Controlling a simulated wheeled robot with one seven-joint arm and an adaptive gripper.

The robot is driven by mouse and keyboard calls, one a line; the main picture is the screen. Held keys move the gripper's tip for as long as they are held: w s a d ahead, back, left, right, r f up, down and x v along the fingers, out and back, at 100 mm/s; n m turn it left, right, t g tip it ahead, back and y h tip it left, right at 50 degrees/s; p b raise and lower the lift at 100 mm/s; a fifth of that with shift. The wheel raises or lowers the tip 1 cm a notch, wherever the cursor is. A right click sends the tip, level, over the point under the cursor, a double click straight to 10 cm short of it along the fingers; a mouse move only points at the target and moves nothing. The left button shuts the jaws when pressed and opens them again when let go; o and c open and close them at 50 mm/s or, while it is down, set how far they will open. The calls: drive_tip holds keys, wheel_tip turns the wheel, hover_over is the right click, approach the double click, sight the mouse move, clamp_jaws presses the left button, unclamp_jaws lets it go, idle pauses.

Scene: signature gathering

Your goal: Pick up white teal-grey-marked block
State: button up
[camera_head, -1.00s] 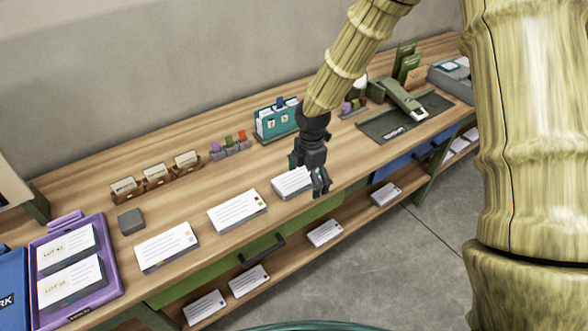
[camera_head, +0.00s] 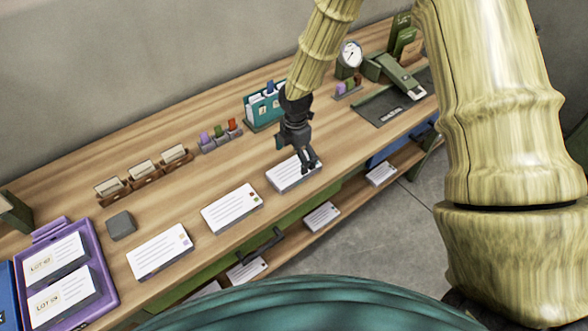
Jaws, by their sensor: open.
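Three white, lined blocks lie in a row along the front of the wooden table: a left block (camera_head: 160,251) with a small yellowish mark, a middle block (camera_head: 232,208) with a small dark mark, and a right block (camera_head: 288,175). My gripper (camera_head: 311,166) is open, pointing down over the right end of the right block. Its fingers cover part of that block, so a teal-grey mark cannot be made out. Whether the fingertips touch the block I cannot tell.
A grey cube (camera_head: 121,225) and a purple tray (camera_head: 108,296) are at left. Card holders (camera_head: 145,175), coloured clips (camera_head: 220,136) and a teal card box (camera_head: 262,108) stand behind. More white blocks lie on the lower shelf (camera_head: 346,202). A dark mat (camera_head: 375,112) is at right.

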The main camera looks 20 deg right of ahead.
sight(294, 168)
drive_tip(key=shift+s+f, duration=0.1)
drive_tip(key=shift+w+a+f+p, duration=0.1)
drive_tip(key=shift+w+f+p, duration=0.1)
drive_tip(key=shift+f+p, duration=0.8)
drive_tip(key=shift+w+f+p, duration=0.15)
drive_tip(key=shift+f+p, duration=0.2)
drive_tip(key=shift+f, duration=1.25)
drive_tip(key=c, duration=1.3)
